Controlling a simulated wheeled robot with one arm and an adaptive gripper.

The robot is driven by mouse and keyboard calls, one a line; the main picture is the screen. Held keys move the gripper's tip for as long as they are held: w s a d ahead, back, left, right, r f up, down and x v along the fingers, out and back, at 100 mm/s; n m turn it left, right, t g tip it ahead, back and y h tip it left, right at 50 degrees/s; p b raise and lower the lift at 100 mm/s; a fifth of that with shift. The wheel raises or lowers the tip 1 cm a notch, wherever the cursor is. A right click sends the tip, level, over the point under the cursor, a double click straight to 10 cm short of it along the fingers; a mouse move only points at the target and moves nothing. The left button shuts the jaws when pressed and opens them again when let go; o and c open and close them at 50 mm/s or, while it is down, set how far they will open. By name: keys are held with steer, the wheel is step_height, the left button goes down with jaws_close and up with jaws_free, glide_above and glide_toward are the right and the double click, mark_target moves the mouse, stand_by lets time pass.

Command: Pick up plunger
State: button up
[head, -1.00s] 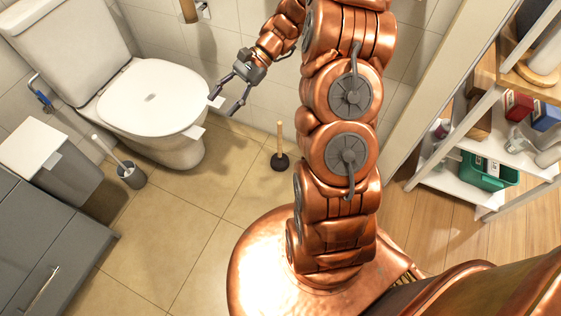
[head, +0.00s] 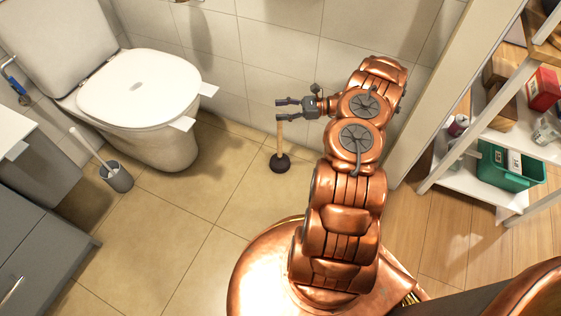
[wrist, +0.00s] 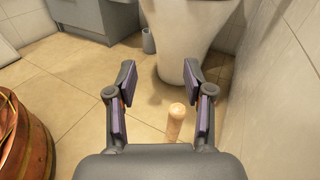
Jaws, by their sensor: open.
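The plunger (head: 280,148) stands upright on the tiled floor, with a wooden handle and a dark rubber cup. My gripper (head: 279,109) is open and level near the top of the handle in the head view. In the wrist view the handle's rounded tip (wrist: 176,109) shows between the open fingers (wrist: 159,88), closer to the right finger and seemingly lower than them. The cup is hidden in the wrist view. I cannot tell whether a finger touches the handle.
A white toilet (head: 150,110) stands to the left of the plunger, with a toilet brush in a grey holder (head: 117,178) beside it. The tiled wall (head: 270,45) is close behind. A shelf with a green bin (head: 508,166) is at the right. Floor in front is clear.

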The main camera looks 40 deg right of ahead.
mark_target(280, 123)
steer(key=s+d+f+m+t+h+b, duration=0.1)
steer(key=s+d+f+m+t+b, duration=0.2)
steer(key=d+f, duration=0.5)
steer(key=shift+h, duration=0.3)
steer(key=shift+s+a+f+b+x, duration=0.1)
steer(key=shift+f+b+x, duration=0.35)
steer(key=shift+x, duration=1.1)
steer(key=shift+s+a+f+b+x, duration=0.15)
steer(key=shift+b+x, duration=0.55)
steer(key=shift+x, duration=0.85)
steer(key=shift+s+a+f+b+x, duration=0.1)
steer(key=shift+f+b+x, duration=0.35)
steer(key=shift+x, duration=1.1)
steer(key=shift+r, duration=0.2)
steer(key=shift+c, duration=0.2)
jaws_close()
